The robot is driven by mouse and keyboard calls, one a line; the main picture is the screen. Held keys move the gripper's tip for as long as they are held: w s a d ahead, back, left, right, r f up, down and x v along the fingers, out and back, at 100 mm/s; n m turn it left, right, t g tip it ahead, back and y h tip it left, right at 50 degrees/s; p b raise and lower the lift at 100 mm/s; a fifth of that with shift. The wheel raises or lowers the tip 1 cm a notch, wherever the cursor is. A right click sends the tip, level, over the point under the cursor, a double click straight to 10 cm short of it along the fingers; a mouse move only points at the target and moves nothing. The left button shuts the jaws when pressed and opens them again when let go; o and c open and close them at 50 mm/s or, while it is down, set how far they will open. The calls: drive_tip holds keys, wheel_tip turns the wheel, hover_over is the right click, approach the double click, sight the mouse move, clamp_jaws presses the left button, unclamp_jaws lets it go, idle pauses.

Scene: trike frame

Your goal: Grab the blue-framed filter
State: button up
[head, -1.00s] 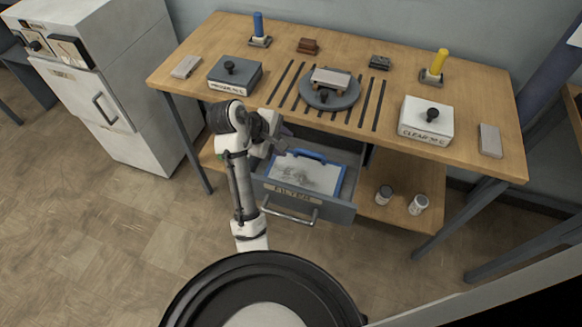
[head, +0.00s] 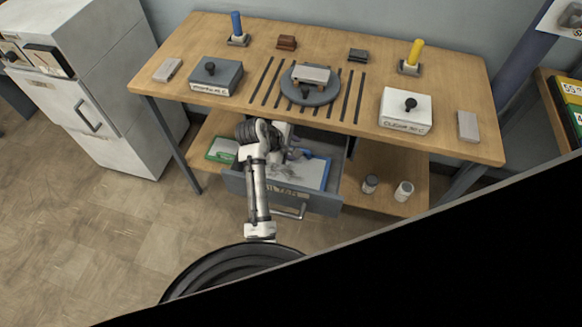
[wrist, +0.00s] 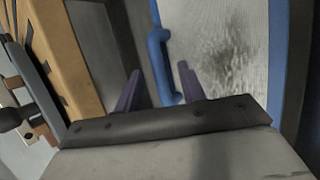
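The blue-framed filter (head: 312,174) lies in the open drawer (head: 323,205) under the workbench. Its pale mesh has a grey smudge, and my arm hides its left part. In the wrist view the filter mesh (wrist: 225,55) fills the right side, with a blue handle (wrist: 160,62) on its edge. My gripper (wrist: 159,72) is open, with one finger on each side of the handle. The fingers show gaps to the handle; I cannot tell the depth between them. In the head view my gripper (head: 294,153) is at the filter's back edge, partly hidden by my arm.
The workbench (head: 180,60) top overhangs the drawer's back, with a turntable (head: 311,92) and lidded boxes on it. A green-framed item (head: 222,150) lies on the lower shelf to the left; two jars (head: 403,191) stand to the right. A black shape covers the head view's lower right.

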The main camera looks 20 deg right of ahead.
clamp_jaws()
drive_tip(key=shift+r, duration=0.15)
idle(0.4)
